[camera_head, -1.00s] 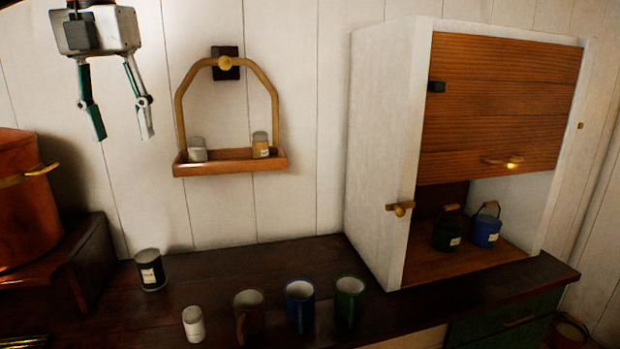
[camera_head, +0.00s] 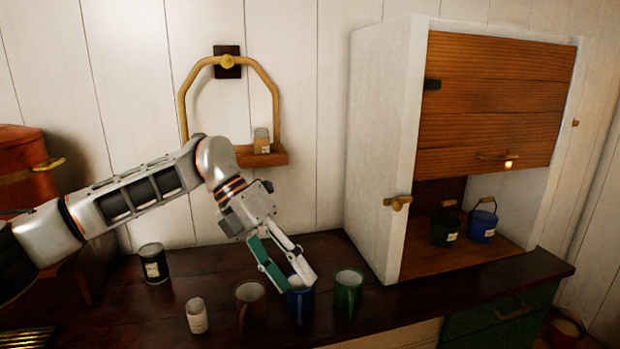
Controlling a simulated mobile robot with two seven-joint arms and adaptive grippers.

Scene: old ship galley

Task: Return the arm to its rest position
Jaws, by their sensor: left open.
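My left arm comes in from the left, and its open gripper (camera_head: 290,281) points down over the dark counter. Its fingertips are at the blue mug (camera_head: 300,305) and cover part of it; I cannot tell whether they touch it. A brown mug (camera_head: 250,303) stands to the left of the blue mug and a green mug (camera_head: 348,292) to the right. My right gripper is not in view.
A white jar (camera_head: 197,316) and a dark labelled tin (camera_head: 153,263) stand on the counter (camera_head: 400,306). A hanging shelf (camera_head: 276,155) holds a jar (camera_head: 262,141). The cabinet (camera_head: 378,150) at right holds a green pail (camera_head: 445,228) and blue pail (camera_head: 483,225).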

